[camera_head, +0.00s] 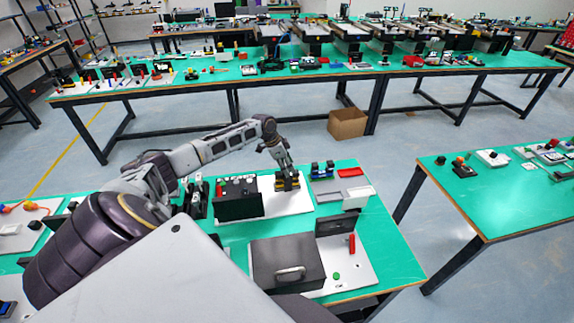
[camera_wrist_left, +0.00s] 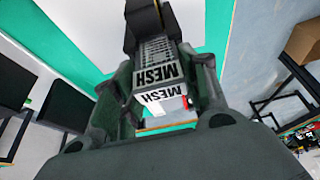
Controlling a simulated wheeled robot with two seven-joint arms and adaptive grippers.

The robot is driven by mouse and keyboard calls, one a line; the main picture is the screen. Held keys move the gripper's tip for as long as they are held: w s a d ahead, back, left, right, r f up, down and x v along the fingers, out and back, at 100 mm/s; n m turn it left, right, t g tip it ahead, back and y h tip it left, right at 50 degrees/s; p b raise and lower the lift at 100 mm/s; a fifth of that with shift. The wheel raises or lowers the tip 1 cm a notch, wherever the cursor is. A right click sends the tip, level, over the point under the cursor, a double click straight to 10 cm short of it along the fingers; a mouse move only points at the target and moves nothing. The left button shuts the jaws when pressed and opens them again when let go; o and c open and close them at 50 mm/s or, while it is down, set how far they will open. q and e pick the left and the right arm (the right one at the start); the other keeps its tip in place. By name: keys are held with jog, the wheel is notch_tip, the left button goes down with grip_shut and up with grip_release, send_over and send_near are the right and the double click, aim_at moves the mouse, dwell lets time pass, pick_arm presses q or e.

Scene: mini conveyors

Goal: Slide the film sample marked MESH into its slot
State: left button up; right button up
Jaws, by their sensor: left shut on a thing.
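My left gripper (camera_head: 287,182) is low over a white board on the green table. In the left wrist view, its two fingers (camera_wrist_left: 165,95) are closed around a film sample (camera_wrist_left: 155,50) with a grey meshed face and a MESH label. A second white MESH label (camera_wrist_left: 160,92) shows just below the first, between the fingers. I cannot tell which part it belongs to, nor whether the sample is in a slot. Dark blocks with yellow parts sit right at the fingertips in the head view and are partly hidden. My right gripper is not in view.
A black panel box (camera_head: 238,203) with red knobs stands left of the gripper. A black case (camera_head: 287,262) with a handle stands nearer, and a red cylinder (camera_head: 352,243) is at its right. Red (camera_head: 350,172) and white trays lie to the right.

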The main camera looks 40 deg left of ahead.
pick_arm(q)
jog(key=shift+f, duration=0.75)
dwell(0.3)
jog(key=o, duration=1)
jog(key=shift+o, duration=0.2)
jog(key=v, duration=1.2)
jog(key=shift+d+f, duration=0.1)
dwell(0.5)
